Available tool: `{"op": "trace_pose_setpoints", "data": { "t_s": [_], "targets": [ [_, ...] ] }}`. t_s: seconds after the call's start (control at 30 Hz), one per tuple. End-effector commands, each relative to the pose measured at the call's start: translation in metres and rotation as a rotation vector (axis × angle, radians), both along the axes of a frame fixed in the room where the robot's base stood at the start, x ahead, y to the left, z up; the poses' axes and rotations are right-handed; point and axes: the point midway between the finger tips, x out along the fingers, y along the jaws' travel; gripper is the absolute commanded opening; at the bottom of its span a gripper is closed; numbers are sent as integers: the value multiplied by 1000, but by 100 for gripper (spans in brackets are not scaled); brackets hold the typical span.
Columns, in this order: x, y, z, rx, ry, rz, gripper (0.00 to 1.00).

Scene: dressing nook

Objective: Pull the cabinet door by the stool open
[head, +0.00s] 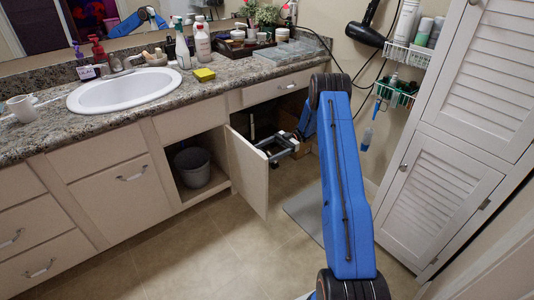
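A cream cabinet door (247,172) stands swung out from the vanity front, with its near edge toward the room. My gripper (266,149) is on the right side of this door, close to its upper part. Its two fingers look spread apart with nothing between them. I cannot tell whether a fingertip touches the door. The dark cabinet inside (264,112) shows behind the gripper. My blue arm hides part of the right side of the cabinet. I cannot make out a stool; the arm may hide it.
A grey bin (192,167) stands in the open compartment left of the door. A grey mat (305,214) lies on the floor beside my arm. A white louvered cabinet (438,201) stands at right. The tiled floor (190,255) at front left is clear.

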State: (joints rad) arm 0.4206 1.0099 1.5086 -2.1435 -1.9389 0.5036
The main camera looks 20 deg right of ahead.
Motion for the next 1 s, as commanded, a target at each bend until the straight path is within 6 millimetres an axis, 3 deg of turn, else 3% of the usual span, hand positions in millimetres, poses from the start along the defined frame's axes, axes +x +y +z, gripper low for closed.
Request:
{"op": "trace_pose_setpoints", "data": {
  "t_s": [0.57,0.6,0.67,1.0],
  "targets": [
    [2,1,1,1,-3,34,40],
    [2,1,1,1,-3,33,82],
    [2,1,1,1,-3,33,97],
    [2,1,2,1,-2,34,99]
  ]
}}
